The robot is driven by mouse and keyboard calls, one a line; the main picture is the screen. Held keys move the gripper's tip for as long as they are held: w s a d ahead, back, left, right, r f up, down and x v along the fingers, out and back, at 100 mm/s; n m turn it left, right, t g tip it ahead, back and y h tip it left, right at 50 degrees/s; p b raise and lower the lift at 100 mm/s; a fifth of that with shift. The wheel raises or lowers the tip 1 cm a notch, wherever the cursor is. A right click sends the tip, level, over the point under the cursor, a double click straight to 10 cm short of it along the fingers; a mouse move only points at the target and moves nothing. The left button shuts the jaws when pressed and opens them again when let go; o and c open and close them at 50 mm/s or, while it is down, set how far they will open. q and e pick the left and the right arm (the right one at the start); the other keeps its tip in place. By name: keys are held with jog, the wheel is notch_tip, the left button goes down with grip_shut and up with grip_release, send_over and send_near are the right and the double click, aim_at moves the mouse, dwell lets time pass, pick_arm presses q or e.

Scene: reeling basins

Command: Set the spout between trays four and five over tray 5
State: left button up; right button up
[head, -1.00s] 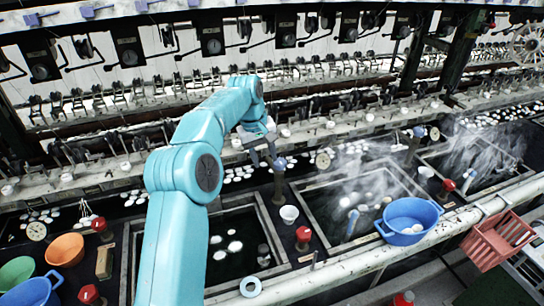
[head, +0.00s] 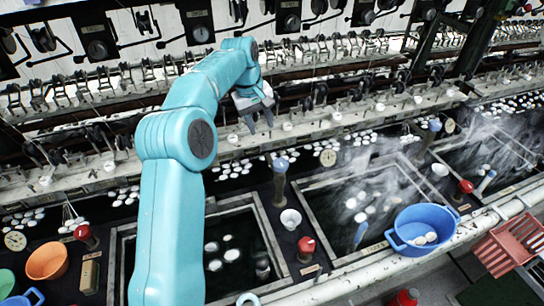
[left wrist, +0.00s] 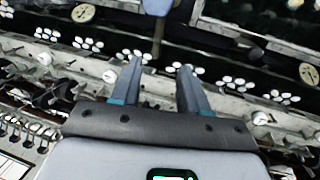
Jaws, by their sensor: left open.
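A spout post with a blue-grey knob (head: 280,165) stands upright on the divider between two dark water trays. The left wrist view shows a pale blue-grey knob (left wrist: 157,6) on a post at the top edge, beyond the fingertips. My left gripper (head: 258,118) is open and empty, above and behind the knob, apart from it. Its two spread fingers show in the left wrist view (left wrist: 160,75) with nothing between them. The tray right of the post (head: 318,235) holds white cocoons and steams; the left tray (head: 268,228) holds a few. Tray numbers are unreadable. The right gripper is out of view.
A white cup (head: 291,218) and a red-capped valve (head: 306,246) stand on the same divider. A blue basin (head: 422,228) sits on the front rim at right, beside a red crate (head: 508,245). The reeling frame (head: 330,125) with small fittings runs behind the trays.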

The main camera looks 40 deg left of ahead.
pick_arm(q)
notch_tip(320, 180, down, 3)
jog(key=w, duration=0.1)
send_near(271, 161)
jog(key=s+d, duration=0.1)
jog(key=d, duration=0.1)
jog(key=f, duration=0.2)
jog(key=w+f+p, duration=0.1)
jog(key=f, duration=0.1)
jog(key=f+p, duration=0.1)
jog(key=f, duration=0.2)
jog(key=shift+w+d, duration=0.2)
jog(key=shift+w, duration=0.05)
jog(key=shift+s+f, duration=0.1)
jog(key=shift+f, duration=0.3)
jog(key=shift+a+f, duration=0.1)
jog(key=shift+f, duration=0.05)
jog(key=shift+w+f, duration=0.15)
jog(key=shift+w, duration=0.05)
jog(key=shift+s, duration=0.1)
grip_shut()
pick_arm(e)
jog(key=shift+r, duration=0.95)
